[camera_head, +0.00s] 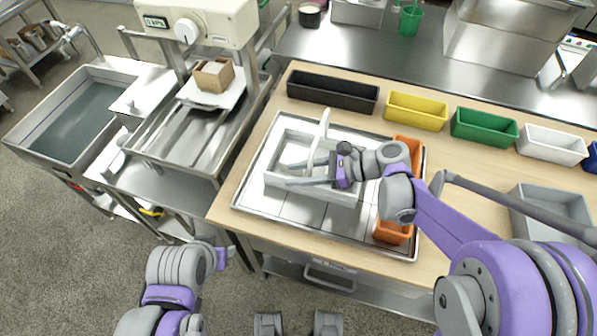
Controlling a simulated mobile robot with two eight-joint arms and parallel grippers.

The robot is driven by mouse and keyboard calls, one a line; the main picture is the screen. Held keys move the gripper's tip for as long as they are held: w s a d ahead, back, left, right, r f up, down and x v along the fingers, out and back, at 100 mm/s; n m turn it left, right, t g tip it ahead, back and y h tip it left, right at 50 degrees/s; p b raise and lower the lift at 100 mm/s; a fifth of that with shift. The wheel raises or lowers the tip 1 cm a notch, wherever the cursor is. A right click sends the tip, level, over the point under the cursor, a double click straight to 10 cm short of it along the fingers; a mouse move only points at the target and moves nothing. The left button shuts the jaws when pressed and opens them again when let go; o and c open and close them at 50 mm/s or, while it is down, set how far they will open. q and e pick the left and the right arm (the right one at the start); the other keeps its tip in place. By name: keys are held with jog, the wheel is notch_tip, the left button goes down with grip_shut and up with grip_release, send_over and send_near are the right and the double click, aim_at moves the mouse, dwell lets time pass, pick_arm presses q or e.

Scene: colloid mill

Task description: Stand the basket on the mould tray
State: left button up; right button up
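My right gripper (287,175) reaches in from the right over the basket. Its two fingers are spread apart near the lower part of the handle. I cannot tell whether the handle lies between them. My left arm (170,293) is at the lower left, off the table, and its fingers cannot be made out.
An orange bin (392,233) stands at the tray's right end. Black (332,91), yellow (416,110), green (484,127) and white (552,145) bins line the table's back. A grey bin (560,205) stands right. A press (197,22) and a sink (75,118) are left.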

jog(key=v, duration=1.2)
jog(key=shift+s, duration=0.15)
